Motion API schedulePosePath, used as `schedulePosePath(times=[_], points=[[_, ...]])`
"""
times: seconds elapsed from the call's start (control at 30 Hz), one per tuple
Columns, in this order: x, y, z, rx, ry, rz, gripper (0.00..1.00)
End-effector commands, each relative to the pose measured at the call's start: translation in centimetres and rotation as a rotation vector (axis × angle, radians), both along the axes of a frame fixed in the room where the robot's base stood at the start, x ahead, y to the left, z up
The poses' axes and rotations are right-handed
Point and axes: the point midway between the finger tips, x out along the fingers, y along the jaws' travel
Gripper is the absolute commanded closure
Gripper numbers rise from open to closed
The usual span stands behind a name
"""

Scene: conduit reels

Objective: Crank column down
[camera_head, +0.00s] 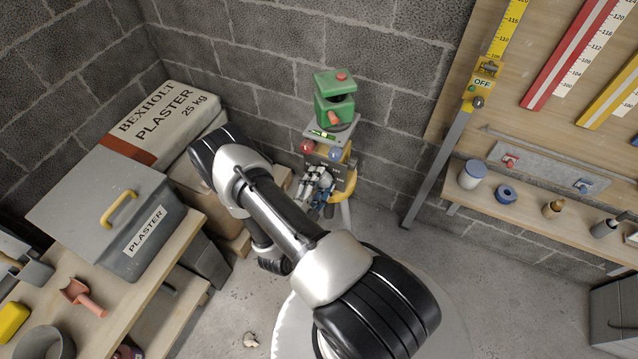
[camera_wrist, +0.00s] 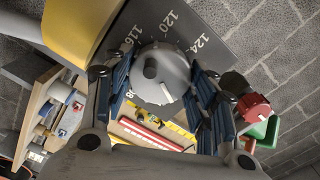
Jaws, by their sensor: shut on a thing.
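A stand carries a green device (camera_head: 334,97) with a red knob on top, above a small plate (camera_head: 331,128) with a green strip. Below it, red and blue knobs flank a dark body, with a yellow curved part (camera_head: 350,187) at its right. My gripper (camera_head: 318,190) is at the front of this body. In the wrist view, my gripper (camera_wrist: 162,90) has its blue-padded fingers on either side of a round grey knob (camera_wrist: 160,70), shut on it. The knob sits before a dark dial (camera_wrist: 192,32) marked 116, 120, 124. A red knob (camera_wrist: 253,107) is to the right.
A grey lidded plaster bin (camera_head: 105,207) and plaster bag (camera_head: 165,120) are at left. A wooden shelf (camera_head: 530,225) with jars is at right, beside a yellow measuring staff (camera_head: 500,45) tagged OFF. Block walls stand close behind the stand. Some concrete floor (camera_head: 390,235) is clear.

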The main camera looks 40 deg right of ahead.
Motion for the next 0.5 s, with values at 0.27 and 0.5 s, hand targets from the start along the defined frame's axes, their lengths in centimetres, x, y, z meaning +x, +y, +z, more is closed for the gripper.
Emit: schedulePosePath(times=[0.27, 0.5], points=[[-0.02, -0.01, -0.01, -0.083, 0.202, -0.001, 0.72], [-0.02, -0.01, 0.02, -0.13, 0.314, -0.001, 0.72]])
